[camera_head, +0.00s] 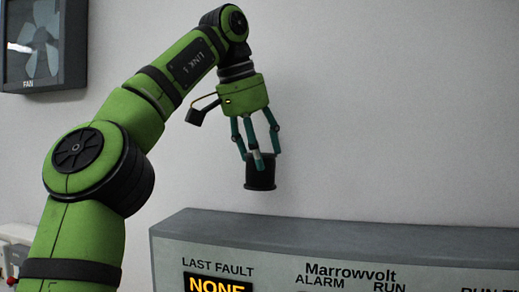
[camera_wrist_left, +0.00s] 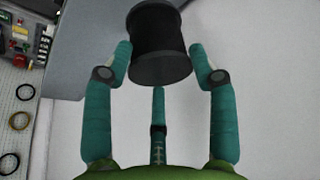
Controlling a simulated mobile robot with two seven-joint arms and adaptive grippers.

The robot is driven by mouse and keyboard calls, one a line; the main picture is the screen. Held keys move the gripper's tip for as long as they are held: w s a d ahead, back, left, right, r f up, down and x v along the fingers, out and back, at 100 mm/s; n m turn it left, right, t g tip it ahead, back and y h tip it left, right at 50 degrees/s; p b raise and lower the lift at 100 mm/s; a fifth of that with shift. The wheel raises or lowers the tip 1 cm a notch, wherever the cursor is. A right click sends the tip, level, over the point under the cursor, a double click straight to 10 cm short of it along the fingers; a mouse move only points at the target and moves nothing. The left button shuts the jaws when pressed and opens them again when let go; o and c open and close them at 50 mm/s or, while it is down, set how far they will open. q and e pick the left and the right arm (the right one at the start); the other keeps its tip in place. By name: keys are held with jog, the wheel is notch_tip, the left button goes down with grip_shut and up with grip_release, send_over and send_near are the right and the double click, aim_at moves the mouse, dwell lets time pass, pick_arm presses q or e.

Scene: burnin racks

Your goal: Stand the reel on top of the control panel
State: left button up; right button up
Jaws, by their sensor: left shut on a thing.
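The reel (camera_head: 260,176) is a small black spool with flanged ends. My left gripper (camera_head: 257,157) has teal fingers and is shut on it, holding it roughly upright in the air. In the head view the reel hangs above the top edge of the control panel (camera_head: 350,228), with a gap of wall showing between them. In the left wrist view the reel (camera_wrist_left: 160,45) sits between the fingertips. The panel is grey, with "Marrowvolt" lettering and a lit "NONE" display; its lower part is cut off. My right gripper is not in view.
A fan (camera_head: 38,45) in a dark frame is on the wall at upper left. Equipment with a red knob (camera_head: 13,281) shows at lower left. The visible part of the panel's top is clear. In the left wrist view, several rings hang on a pegboard (camera_wrist_left: 22,105) at left.

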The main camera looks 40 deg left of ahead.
aim_at(254, 175)
pick_arm(q)
jog(key=shift+s+d+r, duration=0.15)
jog(key=shift+s+d, duration=0.5)
jog(key=shift+s, duration=0.1)
jog(key=shift+s+d+f, duration=0.1)
jog(key=shift+f, duration=0.2)
jog(key=f, duration=0.2)
jog(key=w+a+f, duration=0.1)
jog(key=f, duration=0.1)
jog(key=shift+f, duration=0.45)
jog(key=shift+s+d+f, duration=0.2)
jog(key=shift+f, duration=0.35)
jog(key=shift+w+a, duration=0.15)
jog(key=shift+f, duration=0.15)
jog(key=shift+f, duration=0.25)
